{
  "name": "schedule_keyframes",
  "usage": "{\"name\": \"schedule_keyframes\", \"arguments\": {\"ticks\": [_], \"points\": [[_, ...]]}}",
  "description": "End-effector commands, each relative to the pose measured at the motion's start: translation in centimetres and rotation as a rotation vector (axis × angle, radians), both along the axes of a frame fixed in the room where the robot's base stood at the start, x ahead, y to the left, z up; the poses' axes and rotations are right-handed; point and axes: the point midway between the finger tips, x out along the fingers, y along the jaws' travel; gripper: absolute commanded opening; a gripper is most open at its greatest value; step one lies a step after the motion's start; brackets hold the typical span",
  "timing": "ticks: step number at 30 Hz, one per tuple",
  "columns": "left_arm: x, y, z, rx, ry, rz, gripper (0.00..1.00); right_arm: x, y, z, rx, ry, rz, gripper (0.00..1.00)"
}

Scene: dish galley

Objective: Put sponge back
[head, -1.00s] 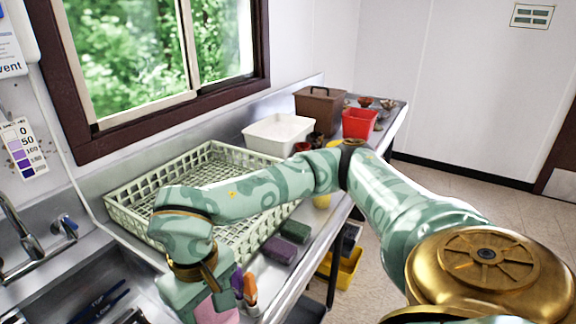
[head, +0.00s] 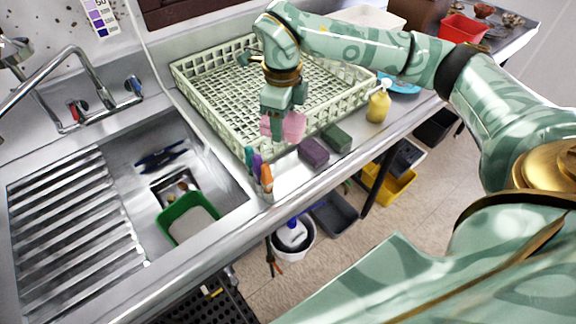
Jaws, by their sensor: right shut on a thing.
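My right gripper (head: 277,126) comes down from above and is shut on a pink sponge (head: 293,125). It holds the sponge over the near edge of the pale green dish rack (head: 236,142); I cannot tell if the sponge touches anything. A purple sponge (head: 314,151) and a dark green sponge (head: 336,138) lie side by side on the steel counter, just right of and below the gripper. My left gripper is out of view.
Several markers (head: 265,176) stand at the counter edge. A yellow soap bottle (head: 378,105) stands right of the sponges. The sink (head: 140,200) at left holds a green-rimmed tub (head: 188,217). A red bin (head: 464,28) stands at the far right.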

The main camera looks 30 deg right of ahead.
Motion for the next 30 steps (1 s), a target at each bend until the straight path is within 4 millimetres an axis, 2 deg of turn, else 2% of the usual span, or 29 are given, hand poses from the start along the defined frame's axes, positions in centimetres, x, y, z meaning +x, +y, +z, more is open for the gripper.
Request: {"name": "schedule_keyframes", "arguments": {"ticks": [3,6,9,11,18,21,24,30], "points": [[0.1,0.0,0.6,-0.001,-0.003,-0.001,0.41,0.8,-1.0,0.4,0.004,0.005,-0.301,0.35],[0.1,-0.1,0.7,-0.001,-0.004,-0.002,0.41,1.2,-1.6,0.4,0.005,0.010,-0.469,0.35],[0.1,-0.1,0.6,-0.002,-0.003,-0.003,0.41,1.3,-1.8,-0.2,0.005,0.014,-0.551,0.35],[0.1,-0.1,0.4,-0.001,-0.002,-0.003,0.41,1.4,-1.8,-1.4,0.005,0.015,-0.566,0.35],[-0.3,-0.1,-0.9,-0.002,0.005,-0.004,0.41,1.3,-1.8,-8.8,0.006,0.019,-0.567,0.35],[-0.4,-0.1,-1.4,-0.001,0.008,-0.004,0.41,1.3,-1.8,-11.4,0.006,0.017,-0.566,0.35],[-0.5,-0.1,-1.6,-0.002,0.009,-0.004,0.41,1.3,-1.8,-13.0,0.005,0.013,-0.565,0.35],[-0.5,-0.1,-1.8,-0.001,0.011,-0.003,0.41,1.3,-1.8,-14.5,0.005,0.013,-0.564,0.35]]}}
